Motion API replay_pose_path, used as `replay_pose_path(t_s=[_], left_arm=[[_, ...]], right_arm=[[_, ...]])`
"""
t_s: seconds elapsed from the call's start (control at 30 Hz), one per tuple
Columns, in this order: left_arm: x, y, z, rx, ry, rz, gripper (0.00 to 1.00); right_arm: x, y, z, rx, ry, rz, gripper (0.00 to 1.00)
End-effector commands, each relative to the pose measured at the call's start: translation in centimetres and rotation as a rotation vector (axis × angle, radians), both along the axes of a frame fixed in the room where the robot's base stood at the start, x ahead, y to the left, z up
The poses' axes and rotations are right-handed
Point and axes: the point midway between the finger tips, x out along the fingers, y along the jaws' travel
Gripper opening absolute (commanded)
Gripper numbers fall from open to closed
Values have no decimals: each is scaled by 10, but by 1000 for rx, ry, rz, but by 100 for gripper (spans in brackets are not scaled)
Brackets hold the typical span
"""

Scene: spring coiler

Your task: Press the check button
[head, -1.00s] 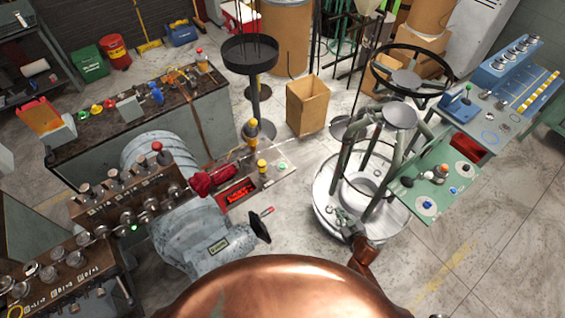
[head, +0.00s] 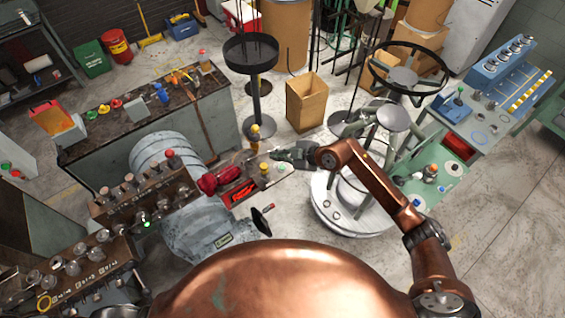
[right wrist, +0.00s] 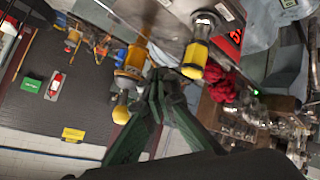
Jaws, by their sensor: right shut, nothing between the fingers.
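The small control panel (head: 229,203) has a lit red display (head: 243,191), yellow-capped posts and small round buttons. A pale button (head: 282,173) sits on its right part. I cannot read any label that names the check button. My right gripper (head: 274,160) is shut and empty, reaching in from the right over the panel's far right side. In the right wrist view its green fingers (right wrist: 162,75) meet close to a yellow-capped post (right wrist: 195,60); I cannot tell if they touch. The red display also shows there (right wrist: 237,36). My left gripper is out of view.
A red cloth-like bundle (head: 218,179) lies beside the panel. Left is a lever bank (head: 140,192) on a large grey machine. A cardboard box (head: 306,101) stands behind.

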Motion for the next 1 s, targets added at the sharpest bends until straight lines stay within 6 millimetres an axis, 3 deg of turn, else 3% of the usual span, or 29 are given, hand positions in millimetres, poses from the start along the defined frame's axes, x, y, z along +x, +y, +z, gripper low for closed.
replay_pose_path(t_s=[0.03, 0.2, 0.63, 1.0], left_arm=[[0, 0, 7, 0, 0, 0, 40], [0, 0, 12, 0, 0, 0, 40], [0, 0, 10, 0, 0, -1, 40], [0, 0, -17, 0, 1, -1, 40]], right_arm=[[4, -6, 9, -60, -7, -17, 0], [15, -23, 14, -164, -14, -79, 0], [16, -25, 12, -175, -14, -91, 0], [16, -26, -19, -175, -13, -91, 0]])
